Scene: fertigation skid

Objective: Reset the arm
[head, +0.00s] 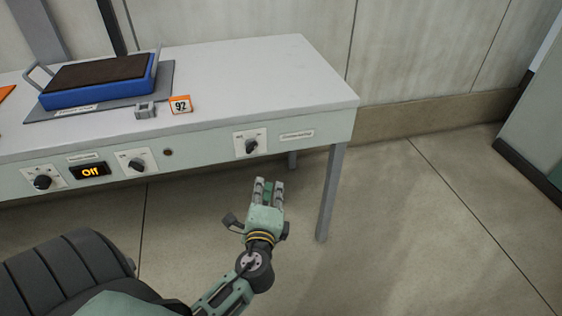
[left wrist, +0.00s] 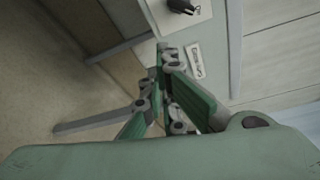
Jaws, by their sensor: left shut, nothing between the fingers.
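My left gripper (head: 268,187) is in front of the table's front panel, below its right-hand knob and short of the table leg. It also shows in the left wrist view (left wrist: 160,62), where its green-padded fingers come together at the tips with nothing between them. In the left wrist view a dark knob (left wrist: 181,6) and a small label (left wrist: 195,61) on the panel lie beyond the fingertips. The gripper appears apart from the panel. My right gripper is in neither view.
The table (head: 290,85) has a right-hand knob (head: 250,145), two more knobs and a display (head: 90,171) reading "Off" on its front. A table leg (head: 330,195) stands right; floor beyond is clear.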

